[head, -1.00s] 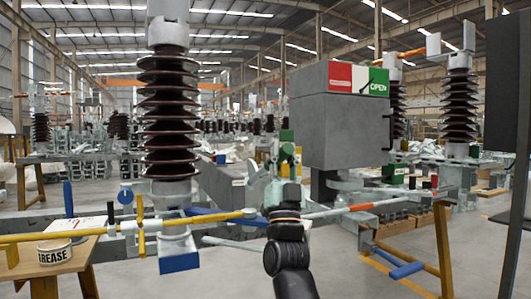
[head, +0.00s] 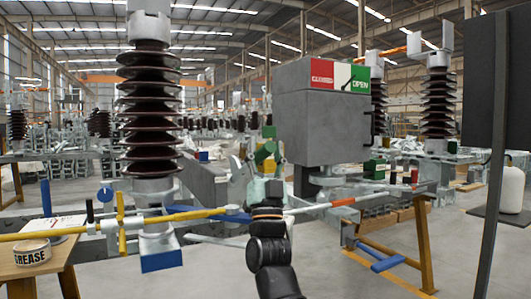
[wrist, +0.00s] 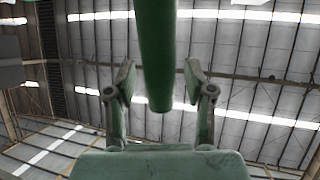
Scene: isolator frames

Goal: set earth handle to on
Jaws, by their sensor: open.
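A green handle (head: 264,152) hangs from the metal linkage left of the grey mechanism box. I take it to be the earth handle. In the wrist view, a green bar (wrist: 157,60) comes down from the top and its rounded lower end sits between my fingers. My gripper (wrist: 158,82) is open, with one finger on each side of the bar and a visible gap on both sides. In the head view my gripper (head: 266,186) is just below the green handle, its fingers hard to make out. The grey box (head: 322,120) carries a red, white and green CLOSED/OPEN plate (head: 340,76) with a pointer.
A tall brown insulator (head: 150,110) stands at the left. A yellow and white rod (head: 180,217) runs across in front, close to my arm. A GREASE tub (head: 32,252) stands on a wooden table at lower left. A dark panel (head: 487,70) stands at the right.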

